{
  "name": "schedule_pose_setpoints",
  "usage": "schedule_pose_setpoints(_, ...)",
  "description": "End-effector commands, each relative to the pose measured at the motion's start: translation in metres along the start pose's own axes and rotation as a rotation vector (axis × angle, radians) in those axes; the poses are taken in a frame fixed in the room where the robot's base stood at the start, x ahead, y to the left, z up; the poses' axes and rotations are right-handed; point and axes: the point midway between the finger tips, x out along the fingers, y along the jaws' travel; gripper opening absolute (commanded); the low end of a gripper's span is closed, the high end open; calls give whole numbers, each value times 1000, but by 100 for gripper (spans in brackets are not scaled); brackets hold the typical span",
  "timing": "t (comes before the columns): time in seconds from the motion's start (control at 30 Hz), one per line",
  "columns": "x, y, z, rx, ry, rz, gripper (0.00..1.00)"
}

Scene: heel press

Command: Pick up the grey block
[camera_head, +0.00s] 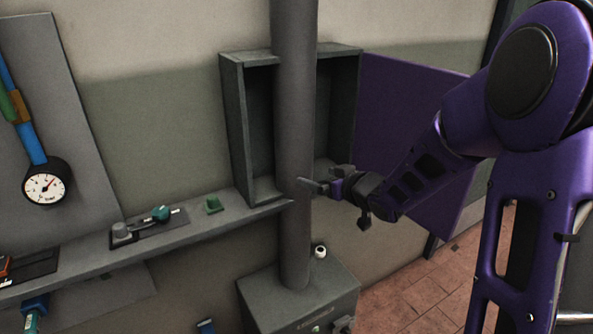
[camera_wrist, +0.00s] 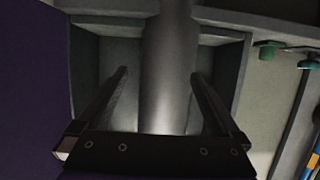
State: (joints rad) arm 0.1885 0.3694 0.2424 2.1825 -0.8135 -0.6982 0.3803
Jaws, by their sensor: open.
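I cannot make out a clear grey block in either view. A small grey rounded piece (camera_head: 122,231) sits on a dark plate on the shelf, but I cannot tell whether it is the block. The inside of the open grey cabinet (camera_head: 232,130) is partly hidden by a thick grey column (camera_head: 295,110). My gripper (camera_head: 308,187) is at the column's right side, in front of the cabinet's lower part. In the wrist view my gripper (camera_wrist: 160,73) is open, its two dark fingers apart. The column (camera_wrist: 168,90) shows between them, with no block visible there.
The purple cabinet door (camera_head: 408,115) stands open at right. A grey machine base (camera_head: 270,300) stands below, with a small white-and-black item (camera_head: 320,252) on top.

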Motion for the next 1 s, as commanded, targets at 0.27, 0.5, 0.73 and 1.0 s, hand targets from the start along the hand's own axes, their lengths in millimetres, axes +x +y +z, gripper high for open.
schedule_pose_setpoints(0.27, 62, 0, 2, 1, -2, 0, 100)
schedule_pose_setpoints(0.5, 89, 1, 1, 1, -2, 2, 100)
schedule_pose_setpoints(0.73, 113, 2, 3, 2, -2, 1, 100)
schedule_pose_setpoints(1.0, 142, 4, 3, 1, -2, 3, 100)
